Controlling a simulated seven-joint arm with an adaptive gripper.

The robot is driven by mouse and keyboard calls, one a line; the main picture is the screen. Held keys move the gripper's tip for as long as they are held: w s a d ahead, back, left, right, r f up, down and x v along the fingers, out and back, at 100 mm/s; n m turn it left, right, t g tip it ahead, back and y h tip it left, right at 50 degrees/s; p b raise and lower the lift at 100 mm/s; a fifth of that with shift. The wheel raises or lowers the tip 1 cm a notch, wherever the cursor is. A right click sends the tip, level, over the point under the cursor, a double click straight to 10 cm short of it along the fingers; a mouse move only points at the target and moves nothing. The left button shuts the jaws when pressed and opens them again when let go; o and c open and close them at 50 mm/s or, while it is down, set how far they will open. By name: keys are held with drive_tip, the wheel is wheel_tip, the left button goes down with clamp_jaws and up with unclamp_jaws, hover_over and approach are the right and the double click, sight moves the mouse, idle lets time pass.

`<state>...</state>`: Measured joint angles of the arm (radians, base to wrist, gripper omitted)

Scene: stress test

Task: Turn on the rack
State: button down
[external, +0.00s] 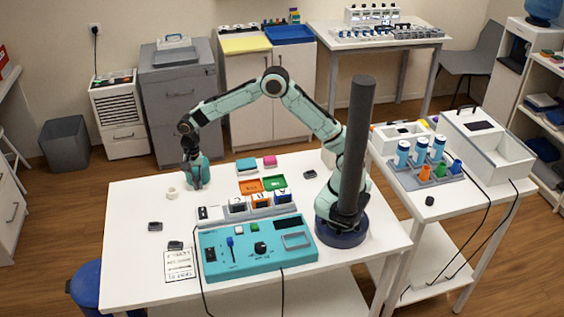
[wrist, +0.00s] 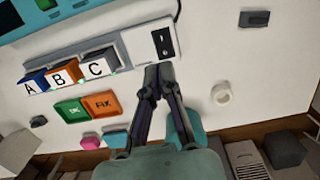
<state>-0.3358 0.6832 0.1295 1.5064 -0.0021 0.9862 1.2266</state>
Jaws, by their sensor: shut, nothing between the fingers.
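The grey-white rack (external: 222,218) stands on the white table behind the teal panel, with cubes marked A, B and C in it. In the wrist view the rack (wrist: 128,46) runs across the upper middle. A black rocker switch (wrist: 163,43) sits on a white plate at the rack's end. It also shows as a small dark spot in the external view (external: 203,213). I cannot tell which way it is pressed. My gripper (wrist: 159,72) is shut and empty, its tips close to the switch-end edge of the rack. In the external view my gripper (external: 196,186) points down; contact is unclear.
The teal control panel (external: 225,262) lies in front of the rack. A white ring (external: 172,193) lies left of my gripper. Orange (external: 250,187) and green (external: 274,183) trays lie behind the rack. The table's left part is mostly clear.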

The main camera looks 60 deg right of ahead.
drive_tip(key=shift+s+a+r, duration=0.15)
drive_tip(key=shift+r, duration=1.55)
drive_tip(key=s+d+r+m+t, duration=0.2)
drive_tip(key=s+d+r+t, duration=0.15)
drive_tip(key=d+r, duration=0.9)
drive_tip(key=s+d+r+n, duration=0.2)
drive_tip(key=s+d, duration=0.2)
drive_tip(key=s, duration=0.4)
drive_tip(key=s+f+n+g, duration=0.1)
drive_tip(key=s+f+n, duration=0.3)
drive_tip(key=s, duration=0.3)
drive_tip(key=s+d+f+n+g, duration=0.1)
drive_tip(key=s+f+n+g, duration=0.1)
drive_tip(key=s+n, duration=0.4)
drive_tip(key=shift+s+d+f, duration=0.3)
drive_tip(key=shift+s+f, duration=0.6)
